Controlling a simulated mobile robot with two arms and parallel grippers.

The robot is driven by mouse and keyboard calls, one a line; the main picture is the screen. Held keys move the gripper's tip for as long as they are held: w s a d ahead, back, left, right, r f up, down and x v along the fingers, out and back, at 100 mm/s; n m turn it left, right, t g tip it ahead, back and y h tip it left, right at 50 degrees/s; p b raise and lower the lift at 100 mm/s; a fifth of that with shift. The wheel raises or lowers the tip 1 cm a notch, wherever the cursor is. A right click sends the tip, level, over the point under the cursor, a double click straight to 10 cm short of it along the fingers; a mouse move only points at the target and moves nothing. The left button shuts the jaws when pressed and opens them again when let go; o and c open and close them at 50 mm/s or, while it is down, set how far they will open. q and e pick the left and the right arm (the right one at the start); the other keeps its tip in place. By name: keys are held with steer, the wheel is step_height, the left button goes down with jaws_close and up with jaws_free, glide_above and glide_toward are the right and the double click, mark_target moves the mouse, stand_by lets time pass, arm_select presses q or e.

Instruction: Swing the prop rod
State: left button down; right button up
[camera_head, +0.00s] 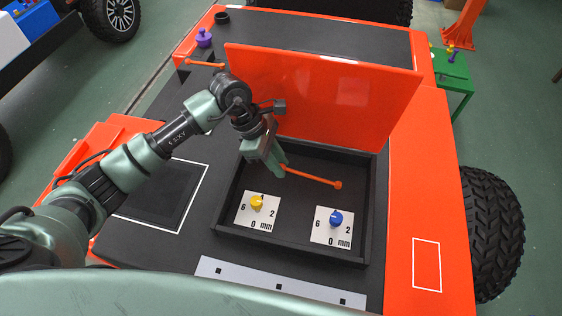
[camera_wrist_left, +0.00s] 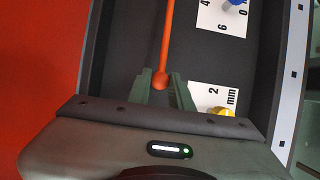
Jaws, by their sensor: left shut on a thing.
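The orange prop rod (camera_head: 314,177) lies over the dark open bay (camera_head: 372,205), with a ball at its right end. My left gripper (camera_head: 279,167) is shut on the rod's other end. In the left wrist view, the rod (camera_wrist_left: 167,35) runs up from between the green fingers of my left gripper (camera_wrist_left: 160,82), its ball end at the fingertips. The orange lid (camera_head: 330,100) stands raised behind the bay. My right gripper is in neither view.
A yellow knob (camera_head: 257,202) and a blue knob (camera_head: 336,218) sit on white scale plates in the bay. Outside it are a purple knob (camera_head: 204,38), a short orange bar (camera_head: 205,65) and a pale strip (camera_head: 250,279). A green table (camera_head: 452,72) stands at right.

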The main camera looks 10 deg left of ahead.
arm_select(q)
steer(key=shift+d+r, duration=0.2)
steer(key=shift+r, duration=0.65)
steer(key=shift+d+r+p, duration=0.3)
steer(key=shift+r+p, duration=0.05)
steer(key=shift+r, duration=0.3)
steer(key=shift+d+r+p, duration=0.3)
steer(key=shift+r+p, duration=0.1)
steer(key=shift+r, duration=0.3)
steer(key=shift+d+r+p, duration=0.3)
steer(key=shift+r+p, duration=0.05)
steer(key=shift+r, duration=0.3)
steer(key=shift+d, duration=0.1)
steer(key=d+r+p, duration=0.1)
steer(key=d+r, duration=0.2)
steer(key=shift+r, duration=0.2)
steer(key=shift+d+r, duration=0.1)
